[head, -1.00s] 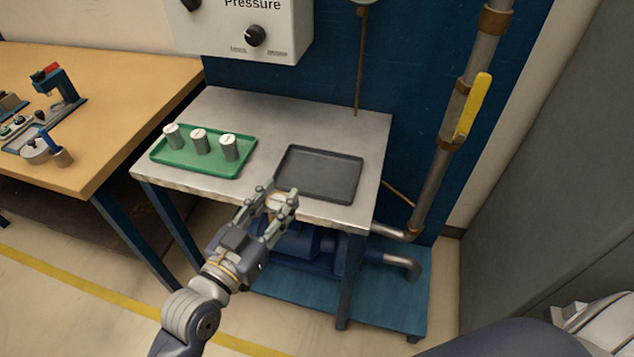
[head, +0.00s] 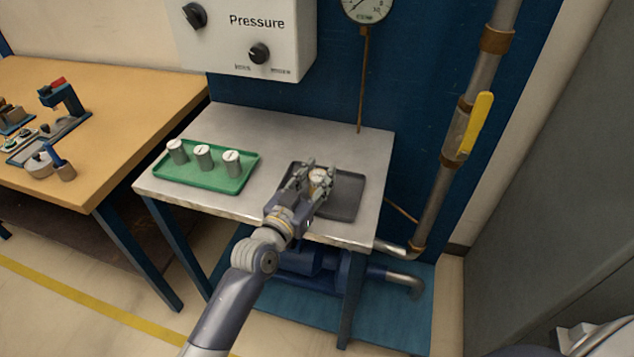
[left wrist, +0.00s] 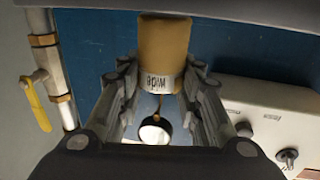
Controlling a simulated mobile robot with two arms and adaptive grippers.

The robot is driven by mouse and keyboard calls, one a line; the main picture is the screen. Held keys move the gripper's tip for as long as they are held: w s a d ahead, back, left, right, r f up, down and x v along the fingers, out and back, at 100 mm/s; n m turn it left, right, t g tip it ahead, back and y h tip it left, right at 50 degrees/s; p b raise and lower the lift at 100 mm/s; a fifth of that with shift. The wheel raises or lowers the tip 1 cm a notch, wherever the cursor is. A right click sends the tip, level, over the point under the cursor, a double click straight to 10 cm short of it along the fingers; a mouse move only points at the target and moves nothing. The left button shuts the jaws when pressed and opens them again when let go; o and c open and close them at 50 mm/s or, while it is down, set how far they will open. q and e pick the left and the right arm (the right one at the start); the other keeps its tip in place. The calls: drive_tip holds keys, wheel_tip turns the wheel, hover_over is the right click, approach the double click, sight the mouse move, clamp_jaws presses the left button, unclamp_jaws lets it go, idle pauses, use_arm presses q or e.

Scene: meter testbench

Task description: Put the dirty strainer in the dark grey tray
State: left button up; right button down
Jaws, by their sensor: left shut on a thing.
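My left gripper (head: 322,176) is shut on the dirty strainer (head: 320,177), a small brownish cylinder. In the left wrist view the strainer (left wrist: 163,50) sits between the fingers, tan with a pale lettered band at its end. In the head view the gripper and strainer are over the dark grey tray (head: 350,205), which lies on the right part of the metal table. Whether the strainer touches the tray cannot be told. The gripper and arm hide part of the tray. My right gripper is not in view.
A green tray (head: 238,183) with several light grey cylinders (head: 204,157) stands left on the metal table (head: 285,135). A pressure box (head: 245,35) and gauge (head: 367,8) are behind. A pipe with a yellow valve lever (head: 475,122) rises at right. A wooden bench (head: 120,110) stands left.

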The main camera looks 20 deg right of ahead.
use_arm(q)
drive_tip(key=shift+f, duration=0.9)
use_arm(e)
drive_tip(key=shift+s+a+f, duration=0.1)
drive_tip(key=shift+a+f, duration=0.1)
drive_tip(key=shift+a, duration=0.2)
use_arm(q)
drive_tip(key=shift+f, duration=0.2)
drive_tip(key=o, duration=1.1)
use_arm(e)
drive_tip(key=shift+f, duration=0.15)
use_arm(q)
drive_tip(key=shift+r, duration=0.1)
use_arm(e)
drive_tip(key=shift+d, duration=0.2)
